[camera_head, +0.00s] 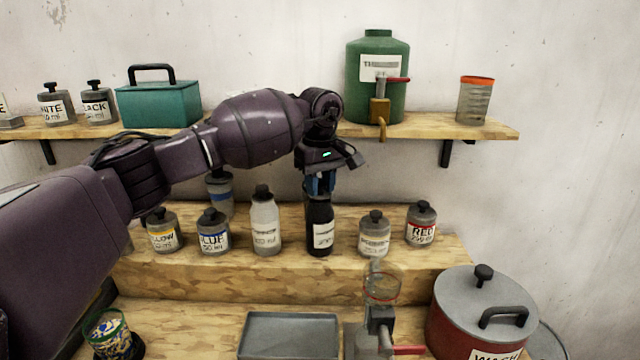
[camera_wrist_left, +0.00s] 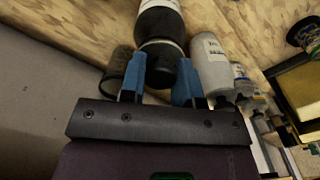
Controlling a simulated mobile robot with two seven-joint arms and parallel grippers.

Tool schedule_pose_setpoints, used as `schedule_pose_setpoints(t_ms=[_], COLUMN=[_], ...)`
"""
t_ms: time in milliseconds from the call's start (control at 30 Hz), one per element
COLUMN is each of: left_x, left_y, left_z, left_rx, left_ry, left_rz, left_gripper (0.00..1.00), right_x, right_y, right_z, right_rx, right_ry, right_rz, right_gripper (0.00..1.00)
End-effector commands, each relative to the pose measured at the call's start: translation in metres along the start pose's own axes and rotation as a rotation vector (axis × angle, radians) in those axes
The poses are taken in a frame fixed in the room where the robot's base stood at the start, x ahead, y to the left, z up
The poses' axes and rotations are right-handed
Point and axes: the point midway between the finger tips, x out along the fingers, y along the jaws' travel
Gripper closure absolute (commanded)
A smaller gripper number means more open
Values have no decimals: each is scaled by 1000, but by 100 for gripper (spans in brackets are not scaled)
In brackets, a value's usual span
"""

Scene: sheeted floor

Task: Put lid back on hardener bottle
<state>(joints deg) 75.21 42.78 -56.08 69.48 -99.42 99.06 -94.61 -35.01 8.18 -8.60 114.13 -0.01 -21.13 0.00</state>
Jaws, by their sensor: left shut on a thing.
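A tall black bottle (camera_head: 320,232) with a white label stands upright on the wooden step; its label is too small to read, so I cannot tell if it is the hardener bottle. My left gripper (camera_head: 320,184) comes down from above, its blue fingers shut on the bottle's dark top. In the left wrist view the gripper (camera_wrist_left: 160,88) has a finger on each side of that dark top, and the black bottle (camera_wrist_left: 160,22) extends beyond it. I cannot tell whether the held part is a separate lid or the neck. My right gripper is not in view.
A pale bottle (camera_head: 265,228) stands just left, and a small grey jar (camera_head: 374,236) just right. Blue (camera_head: 213,234), yellow (camera_head: 163,232) and red (camera_head: 421,226) labelled jars share the step. The upper shelf (camera_head: 425,128) holds a green canister (camera_head: 365,95). Below are a grey tray (camera_head: 290,322) and red pot (camera_head: 460,325).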

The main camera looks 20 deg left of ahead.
Motion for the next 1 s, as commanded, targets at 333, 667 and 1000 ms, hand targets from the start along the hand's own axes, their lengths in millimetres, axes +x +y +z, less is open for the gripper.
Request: schedule_pose_setpoints(t_ms=[333, 667, 1000], left_x=[0, 1, 1], left_y=[0, 0, 0], left_z=[0, 0, 0], left_rx=[0, 0, 0], left_ry=[0, 1, 0], left_rz=[0, -1, 0], left_gripper=[92, 92, 69], right_x=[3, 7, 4], right_y=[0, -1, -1], right_z=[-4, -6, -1], right_rx=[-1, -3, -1], right_ry=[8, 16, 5], right_rz=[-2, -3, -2], right_gripper=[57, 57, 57])
